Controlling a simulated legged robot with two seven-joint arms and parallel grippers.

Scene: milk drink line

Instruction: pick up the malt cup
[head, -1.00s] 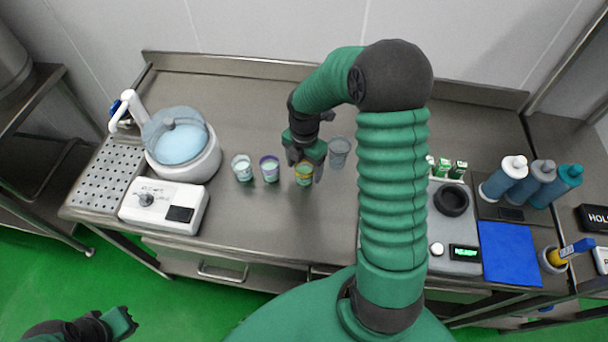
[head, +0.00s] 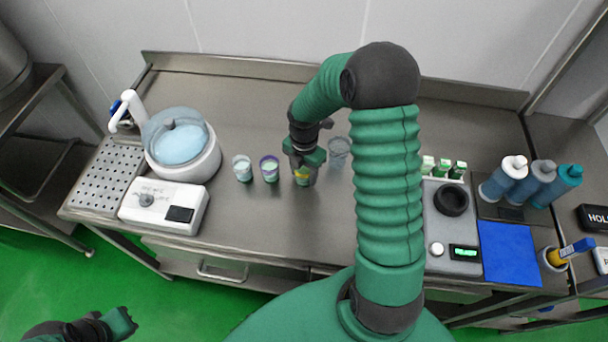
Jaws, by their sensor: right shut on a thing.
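Three small cups with coloured contents stand in a row on the steel counter. The left cup (head: 242,168) is pale with a teal band, and the middle cup (head: 269,168) has a purple rim. The third cup, with yellow and green on it (head: 303,178), is at my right gripper (head: 304,170). My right gripper points down and is shut on this cup, covering most of its upper part. I cannot read a label that says which cup is malt. My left gripper (head: 122,322) is low at the left, over the floor, away from the counter; its jaw gap is too small to judge.
An empty clear cup (head: 338,150) stands just right of the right gripper. A blender-like pot (head: 184,160) and a white control box (head: 165,205) are at left. A grey machine (head: 450,225), bottles (head: 505,178) and a blue mat (head: 508,252) are at right. The counter's front middle is clear.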

